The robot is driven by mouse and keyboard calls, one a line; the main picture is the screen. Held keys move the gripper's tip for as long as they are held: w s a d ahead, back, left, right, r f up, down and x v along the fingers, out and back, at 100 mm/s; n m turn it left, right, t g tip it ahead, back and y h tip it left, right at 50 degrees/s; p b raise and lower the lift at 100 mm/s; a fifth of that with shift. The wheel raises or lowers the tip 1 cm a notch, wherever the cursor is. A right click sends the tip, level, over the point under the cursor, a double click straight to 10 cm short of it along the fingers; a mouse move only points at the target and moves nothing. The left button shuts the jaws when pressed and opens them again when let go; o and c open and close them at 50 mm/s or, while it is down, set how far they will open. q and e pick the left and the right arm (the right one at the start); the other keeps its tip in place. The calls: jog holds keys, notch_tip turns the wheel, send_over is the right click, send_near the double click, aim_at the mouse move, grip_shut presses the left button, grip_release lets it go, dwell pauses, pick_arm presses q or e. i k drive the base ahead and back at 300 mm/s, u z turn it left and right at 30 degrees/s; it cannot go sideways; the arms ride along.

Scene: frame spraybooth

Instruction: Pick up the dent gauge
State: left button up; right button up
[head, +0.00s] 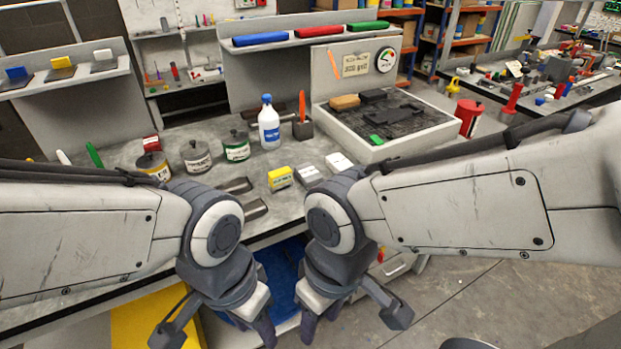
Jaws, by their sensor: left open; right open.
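I cannot tell for sure which item is the dent gauge. A small yellow block-shaped item (280,178) with a light label sits near the bench's front edge. Two small grey-white blocks (309,176) lie to its right. A round dial (386,59) is mounted on the upright panel behind the tray. My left gripper (217,333) is open and empty, in front of the bench and below the yellow item in the picture. My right gripper (353,322) is also open and empty, in front of the bench to the right.
Several lidded cans (196,157), a white bottle (269,124) and a dark holder with an orange tool (302,127) stand behind. Flat dark-handled tools (236,186) lie near the front edge. A raised tray (400,150) with dark contents fills the right. A blue bin (284,268) is below.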

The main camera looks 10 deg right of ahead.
aim_at(282, 177)
jog(key=u, duration=0.35)
jog(key=k, duration=0.45)
jog(key=z, duration=0.6)
jog(key=i, duration=0.95)
jog(key=u, duration=0.5)
jog(key=i, duration=0.45)
jog(key=u, duration=0.4)
